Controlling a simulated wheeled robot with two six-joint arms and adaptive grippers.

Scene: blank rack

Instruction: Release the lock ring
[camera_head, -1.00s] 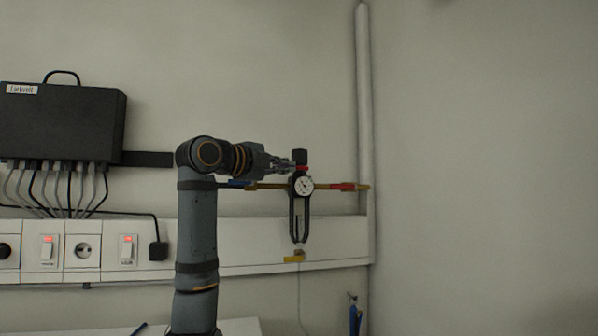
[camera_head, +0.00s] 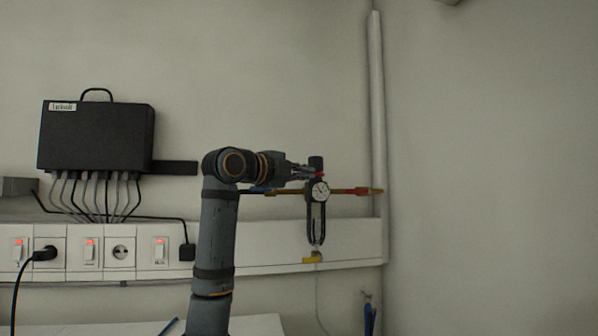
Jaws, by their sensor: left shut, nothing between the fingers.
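A dark hanging device with a round white dial (camera_head: 319,191) is on the wall at the middle right, with a long dark loop frame (camera_head: 316,225) below the dial. A black knob (camera_head: 316,162) tops it, and a small red band, perhaps the lock ring (camera_head: 322,174), shows just under the knob. My left gripper (camera_head: 315,174) is shut and empty, its fingertips at the red band from the left. I cannot tell whether they touch it. My right gripper is not in view.
A brass bar with blue and red parts (camera_head: 360,191) runs behind the device. A vertical pipe (camera_head: 377,110) stands to the right. A black box with cables (camera_head: 95,138) hangs at left above a white socket trunking (camera_head: 205,247). A yellow tag (camera_head: 312,260) hangs below the device.

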